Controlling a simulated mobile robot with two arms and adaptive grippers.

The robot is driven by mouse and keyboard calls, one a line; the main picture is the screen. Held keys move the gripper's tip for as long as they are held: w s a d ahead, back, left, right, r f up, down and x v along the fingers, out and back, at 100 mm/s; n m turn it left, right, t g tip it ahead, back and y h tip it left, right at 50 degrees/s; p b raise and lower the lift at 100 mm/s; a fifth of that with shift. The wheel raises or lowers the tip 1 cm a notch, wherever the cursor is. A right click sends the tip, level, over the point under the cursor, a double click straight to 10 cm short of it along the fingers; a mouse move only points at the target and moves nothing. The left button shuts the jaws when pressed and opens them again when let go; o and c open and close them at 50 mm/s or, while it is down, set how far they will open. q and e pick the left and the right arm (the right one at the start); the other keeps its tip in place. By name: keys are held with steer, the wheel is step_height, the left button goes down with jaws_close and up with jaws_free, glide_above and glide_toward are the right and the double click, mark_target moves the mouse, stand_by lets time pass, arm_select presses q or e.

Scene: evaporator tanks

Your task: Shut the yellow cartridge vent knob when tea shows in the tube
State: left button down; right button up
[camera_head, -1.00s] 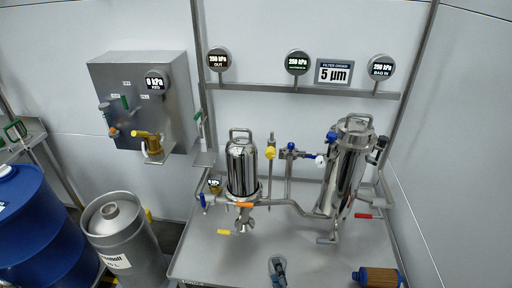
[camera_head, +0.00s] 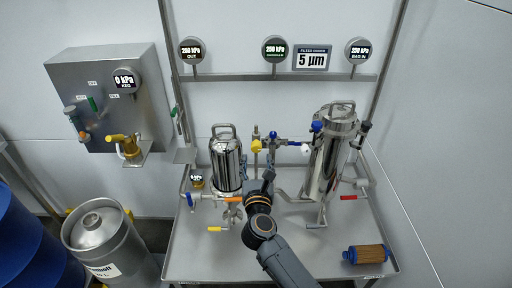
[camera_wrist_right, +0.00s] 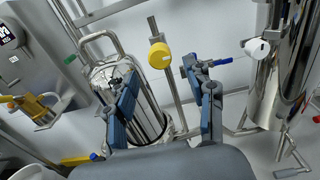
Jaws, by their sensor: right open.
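The yellow vent knob (camera_head: 256,146) sits on a thin upright tube just right of the shiny cartridge housing (camera_head: 226,168). In the right wrist view the yellow knob (camera_wrist_right: 160,55) shows beyond the fingertips, between them. My right gripper (camera_head: 262,180) is in front of and below the knob, beside the housing. In the right wrist view its two blue-padded fingers (camera_wrist_right: 165,92) are spread with nothing between them, apart from the knob. I cannot make out tea in the tube. My left gripper is not in view.
A second steel housing (camera_head: 333,155) stands right. Blue-handled valves (camera_head: 275,136) and a white knob (camera_head: 305,149) lie right of the yellow knob. An orange filter (camera_head: 366,254) lies on the tray (camera_head: 190,262). Gauges (camera_head: 274,49) hang above. A keg (camera_head: 100,235) stands left.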

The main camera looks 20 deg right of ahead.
mark_target(257, 150)
steer(key=x, duration=0.6)
steer(key=shift+c, duration=0.4)
jaws_close()
